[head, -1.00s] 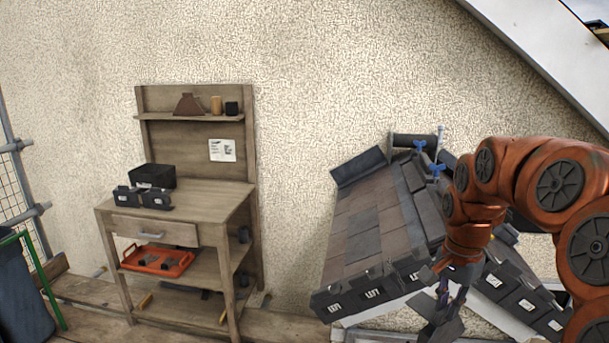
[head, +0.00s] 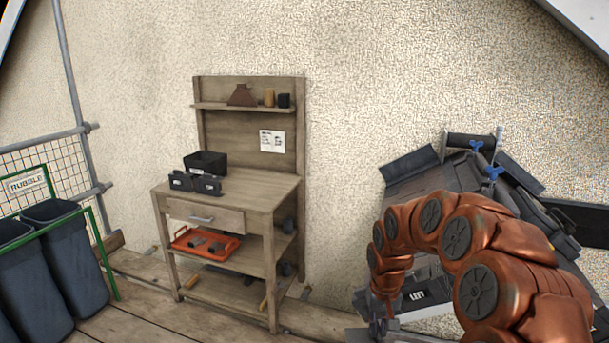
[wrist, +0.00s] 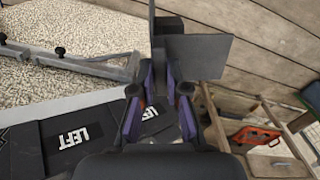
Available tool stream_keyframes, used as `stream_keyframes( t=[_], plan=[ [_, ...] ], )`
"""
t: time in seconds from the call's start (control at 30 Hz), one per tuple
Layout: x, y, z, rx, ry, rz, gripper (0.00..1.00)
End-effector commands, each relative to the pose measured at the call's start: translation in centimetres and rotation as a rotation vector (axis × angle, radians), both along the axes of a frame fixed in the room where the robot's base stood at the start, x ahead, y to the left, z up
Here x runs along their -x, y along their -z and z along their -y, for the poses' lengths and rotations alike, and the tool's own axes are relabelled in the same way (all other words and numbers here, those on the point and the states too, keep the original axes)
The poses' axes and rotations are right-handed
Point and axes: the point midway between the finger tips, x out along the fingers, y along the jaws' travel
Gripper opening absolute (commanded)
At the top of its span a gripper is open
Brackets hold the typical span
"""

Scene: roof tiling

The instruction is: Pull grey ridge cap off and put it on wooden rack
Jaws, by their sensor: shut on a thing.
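My gripper (wrist: 160,112) is shut on the grey ridge cap (wrist: 200,57), a dark angled piece that sticks out beyond the fingers in the wrist view. In the head view my gripper (head: 388,308) hangs low in front of the roof model, and the cap's edge (head: 375,335) shows dimly at the bottom of the picture. The wooden rack (head: 262,187) stands against the wall, left of my gripper and apart from it. A corner of the rack also shows at the right of the wrist view (wrist: 236,105).
The rack's top holds a black box (head: 206,162) and dark clips (head: 195,183). An orange tray (head: 205,243) lies on its lower shelf. Bins (head: 60,255) stand at left. The roof model (head: 425,177) is at right. The plank floor before the rack is clear.

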Motion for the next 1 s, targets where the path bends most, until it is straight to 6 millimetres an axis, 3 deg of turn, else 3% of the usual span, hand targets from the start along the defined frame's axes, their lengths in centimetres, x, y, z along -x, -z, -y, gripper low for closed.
stream_keyframes(
  t=[0.1, 0.4, 1.0],
  plan=[
    [0.0, -0.1, -0.1, -0.002, 0.000, 0.000, 0.00],
    [0.0, -2.8, 0.1, -0.001, 0.005, 0.000, 0.00],
    [0.0, -3.0, 0.0, -0.001, 0.004, 0.000, 0.00]
  ],
)
